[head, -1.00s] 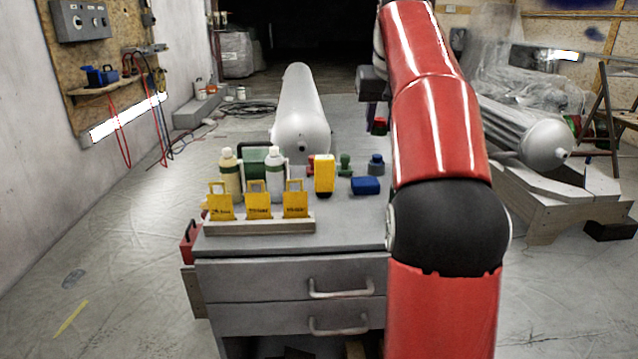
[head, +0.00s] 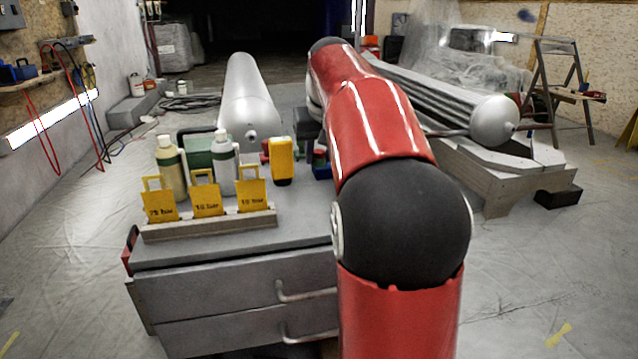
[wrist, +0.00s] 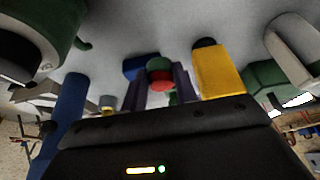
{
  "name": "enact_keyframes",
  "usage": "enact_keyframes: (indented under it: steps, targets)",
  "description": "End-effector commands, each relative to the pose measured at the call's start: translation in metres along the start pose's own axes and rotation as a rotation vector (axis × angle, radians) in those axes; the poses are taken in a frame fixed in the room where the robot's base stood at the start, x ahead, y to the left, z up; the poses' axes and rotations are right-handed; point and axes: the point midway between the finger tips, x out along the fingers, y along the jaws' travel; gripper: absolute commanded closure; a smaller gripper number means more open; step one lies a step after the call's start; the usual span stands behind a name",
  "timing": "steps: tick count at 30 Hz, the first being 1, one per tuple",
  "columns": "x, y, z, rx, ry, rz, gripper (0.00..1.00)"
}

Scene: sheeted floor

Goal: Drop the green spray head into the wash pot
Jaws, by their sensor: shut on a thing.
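My gripper (wrist: 161,86) has dark fingers closed around a small green and red piece, which I take to be the green spray head (wrist: 159,64). In the head view my gripper (head: 319,146) hangs over the grey drawer cabinet, right of a yellow box. The held piece is small there and partly hidden by the fingers. I cannot clearly identify the wash pot. A large dark green round body (wrist: 45,25) with a black end is at the upper left of the wrist view. My arm hides the cabinet top's right side in the head view.
The cabinet top (head: 290,228) carries the yellow box (head: 281,161), a cream bottle (head: 171,170), a white bottle (head: 223,165) and a green container (head: 199,150). Yellow tags (head: 207,198) stand in a front rack. A silver cylinder (head: 248,95) lies behind. A blue block (wrist: 136,67) is near my fingers.

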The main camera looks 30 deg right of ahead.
Motion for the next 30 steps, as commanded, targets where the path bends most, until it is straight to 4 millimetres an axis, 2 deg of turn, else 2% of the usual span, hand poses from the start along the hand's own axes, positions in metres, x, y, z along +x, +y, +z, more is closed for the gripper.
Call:
enact_keyframes:
  steps: [1, 8, 14, 25, 26, 30]
  targets:
    - [0.007, 0.000, 0.004, 0.000, -0.001, 0.000, 0.94]
    - [0.022, 0.000, 0.009, 0.000, -0.001, 0.000, 0.94]
    - [0.048, 0.000, 0.020, 0.000, -0.002, 0.000, 0.94]
    - [0.052, 0.000, 0.021, 0.000, 0.001, 0.000, 0.94]
    - [0.052, 0.000, 0.021, 0.000, 0.000, 0.000, 0.70]
    - [0.051, 0.000, 0.021, 0.000, 0.000, 0.000, 0.51]
